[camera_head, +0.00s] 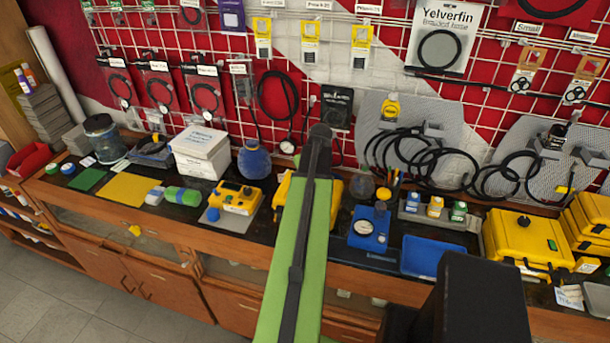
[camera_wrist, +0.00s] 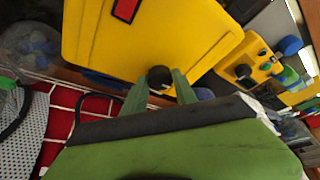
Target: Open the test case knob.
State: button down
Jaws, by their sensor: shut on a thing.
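The yellow test case (camera_wrist: 150,35) fills the upper part of the wrist view, with a red-marked label near its top. A round black knob (camera_wrist: 159,74) sits at its near edge. My gripper (camera_wrist: 161,82) has its two green fingers on either side of this knob, shut on it. In the head view, yellow parts of the case (camera_head: 335,200) show on both sides of my green arm. The knob and my fingertips are hidden behind the arm there.
A yellow instrument (camera_head: 236,197) stands left of the case on the bench. A blue gauge device (camera_head: 369,230) and a blue tray (camera_head: 433,257) are to the right, then a yellow hard case (camera_head: 525,242). Black hoses (camera_head: 430,160) hang on the wall behind.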

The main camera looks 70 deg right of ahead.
dwell(0.4)
jog(key=c, duration=1)
grip_release()
jog(key=shift+o, duration=0.2)
jog(key=p+v, duration=1.6)
jog(key=v, duration=0.1)
jog(key=shift+r, duration=0.15)
jog(key=shift+s, duration=0.1)
